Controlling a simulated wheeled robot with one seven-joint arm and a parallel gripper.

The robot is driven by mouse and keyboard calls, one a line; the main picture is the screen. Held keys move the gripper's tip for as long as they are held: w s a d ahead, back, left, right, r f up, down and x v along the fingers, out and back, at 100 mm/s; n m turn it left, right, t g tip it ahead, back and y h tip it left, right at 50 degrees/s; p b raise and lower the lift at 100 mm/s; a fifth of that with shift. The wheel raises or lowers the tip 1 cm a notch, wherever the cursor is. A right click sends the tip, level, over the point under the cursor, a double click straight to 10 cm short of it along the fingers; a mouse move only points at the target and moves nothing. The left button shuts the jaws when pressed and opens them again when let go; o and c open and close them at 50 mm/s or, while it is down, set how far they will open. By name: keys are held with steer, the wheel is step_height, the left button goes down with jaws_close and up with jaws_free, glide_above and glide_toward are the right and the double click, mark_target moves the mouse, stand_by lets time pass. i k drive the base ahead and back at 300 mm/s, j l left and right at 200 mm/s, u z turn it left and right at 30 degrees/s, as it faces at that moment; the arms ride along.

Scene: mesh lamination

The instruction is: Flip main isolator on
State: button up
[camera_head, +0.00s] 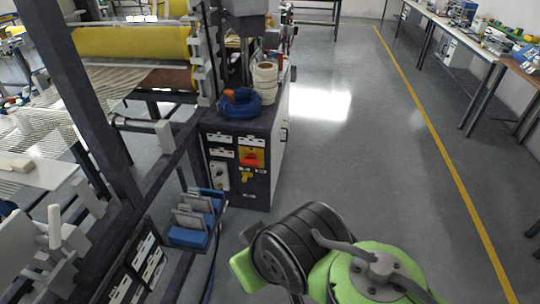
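The control panel (222,185) is the front face of a dark grey cabinet left of centre. On it, a red rotary handle (250,160) sits on a yellow plate (243,152); it looks like the main isolator. A smaller yellow knob (246,178) is just below it, and a white plate with a dark knob (218,175) is to its left. The labels and the handle's exact position are too small to read. My green and black arm fills the bottom right, apart from the cabinet. My gripper's fingers do not show.
A blue cable coil (240,103) and white rolls (265,80) sit on the cabinet. Blue-and-grey pedals (192,225) stand low before it. The machine's dark frame (75,85) and yellow roll (130,42) fill the left. Open floor (370,150) lies right, up to benches.

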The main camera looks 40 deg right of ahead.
mark_target(251, 160)
steer(key=z, duration=0.85)
steer(key=i+l+u, duration=0.15)
steer(key=i+u, duration=0.25)
steer(key=i+l+u, duration=0.25)
steer(key=u, duration=0.15)
steer(key=i+l+u, duration=0.6)
steer(key=l+u, duration=0.2)
